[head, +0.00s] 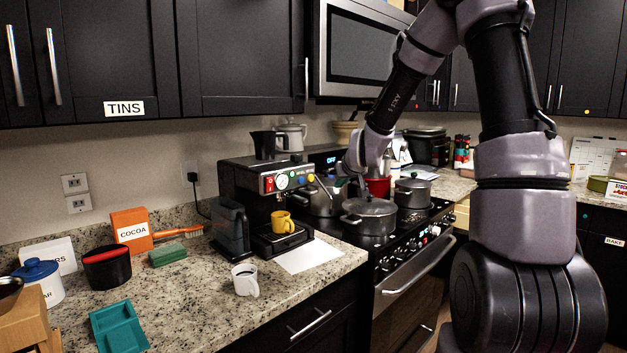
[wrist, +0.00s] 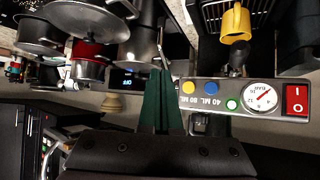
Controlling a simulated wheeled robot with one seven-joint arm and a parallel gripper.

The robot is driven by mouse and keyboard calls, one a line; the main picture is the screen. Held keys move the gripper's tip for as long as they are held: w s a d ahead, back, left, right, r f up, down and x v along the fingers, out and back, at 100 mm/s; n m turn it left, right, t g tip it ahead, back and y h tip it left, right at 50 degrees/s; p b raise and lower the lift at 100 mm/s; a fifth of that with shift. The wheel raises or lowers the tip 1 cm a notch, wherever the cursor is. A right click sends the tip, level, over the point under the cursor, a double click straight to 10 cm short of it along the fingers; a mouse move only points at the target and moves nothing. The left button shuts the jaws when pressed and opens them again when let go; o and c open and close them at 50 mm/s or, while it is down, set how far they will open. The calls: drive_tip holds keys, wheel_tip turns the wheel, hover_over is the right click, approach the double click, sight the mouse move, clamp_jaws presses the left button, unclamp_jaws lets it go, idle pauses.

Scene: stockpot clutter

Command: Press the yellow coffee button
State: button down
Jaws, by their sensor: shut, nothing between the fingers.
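The yellow button (wrist: 188,87) is on the front panel of the black coffee machine (head: 245,175), beside a blue button (wrist: 211,88). The wrist view shows the panel upside down. The yellow button also shows as a small spot in the head view (head: 310,178), at the panel's right end. My gripper (wrist: 163,72) is shut and empty, its dark green fingers together. In the wrist view the fingertips appear just left of the yellow button; I cannot tell whether they touch the panel.
A yellow mug (head: 282,221) stands on the machine's drip tray. Pots, including a lidded pot (head: 369,216), crowd the stove at the right. A white mug (head: 245,280) and a white sheet (head: 306,256) are on the counter in front.

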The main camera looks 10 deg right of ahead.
approach(314, 182)
drive_tip(key=shift+d+f+x, duration=0.15)
drive_tip(key=shift+x, duration=0.8)
drive_tip(key=shift+d+f+x, duration=0.15)
drive_tip(key=shift+x, duration=0.85)
drive_tip(key=shift+s, duration=0.2)
idle(0.4)
drive_tip(key=shift+w+a, duration=0.25)
drive_tip(key=shift+w, duration=0.1)
drive_tip(key=shift+w+a, duration=0.2)
drive_tip(key=shift+w, duration=0.05)
idle(0.7)
drive_tip(key=shift+s+d, duration=0.45)
drive_tip(key=shift+s, duration=0.2)
drive_tip(key=shift+s+d, duration=0.75)
drive_tip(key=shift+s, duration=0.25)
drive_tip(key=shift+s+d, duration=0.7)
drive_tip(key=shift+s, duration=0.3)
